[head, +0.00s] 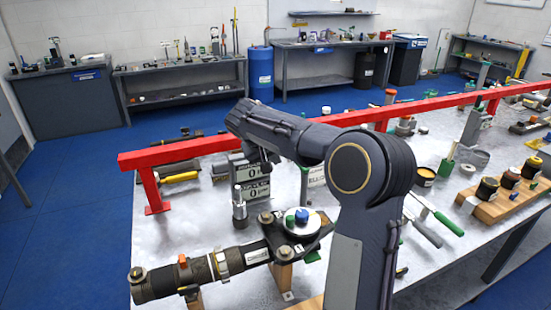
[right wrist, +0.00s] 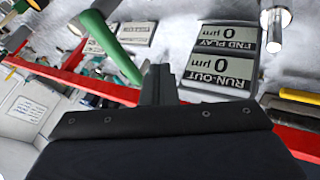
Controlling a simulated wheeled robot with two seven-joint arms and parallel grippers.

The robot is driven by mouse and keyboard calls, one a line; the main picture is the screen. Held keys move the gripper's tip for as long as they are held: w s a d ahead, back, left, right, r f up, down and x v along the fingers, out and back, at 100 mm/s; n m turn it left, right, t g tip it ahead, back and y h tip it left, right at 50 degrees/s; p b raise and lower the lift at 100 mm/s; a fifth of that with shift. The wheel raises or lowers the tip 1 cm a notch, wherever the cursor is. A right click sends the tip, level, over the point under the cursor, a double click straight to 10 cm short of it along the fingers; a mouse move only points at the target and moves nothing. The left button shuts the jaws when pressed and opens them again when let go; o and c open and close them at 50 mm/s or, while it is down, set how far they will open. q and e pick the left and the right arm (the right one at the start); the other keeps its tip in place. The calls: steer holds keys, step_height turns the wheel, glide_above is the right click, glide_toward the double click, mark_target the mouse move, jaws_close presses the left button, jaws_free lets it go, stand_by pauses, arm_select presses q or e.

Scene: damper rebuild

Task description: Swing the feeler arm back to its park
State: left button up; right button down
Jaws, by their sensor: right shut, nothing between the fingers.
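My right gripper (head: 266,160) hangs in the middle of the head view, beside and above the gauge readout. It is shut and empty; its closed fingers also show in the right wrist view (right wrist: 158,83). The readout (head: 252,190) has two panels at 0 µm; in the right wrist view (right wrist: 217,55) they read END PLAY and RUN-OUT, upside down. A green rod (right wrist: 112,45) lies slanted left of the fingers in the wrist view. I cannot tell which part is the feeler arm. The black damper (head: 165,281) lies at the front left. My left gripper is out of view.
A red rail (head: 200,146) crosses the table behind the readout. A metal post (head: 239,212) stands in front of the readout. A round plate (head: 301,226) with blue and green knobs sits by the damper. Wooden blocks with dark pots (head: 487,190) stand at the right.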

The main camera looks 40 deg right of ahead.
steer(key=v, duration=1)
steer(key=shift+a+b, duration=0.2)
steer(key=shift+b, duration=0.2)
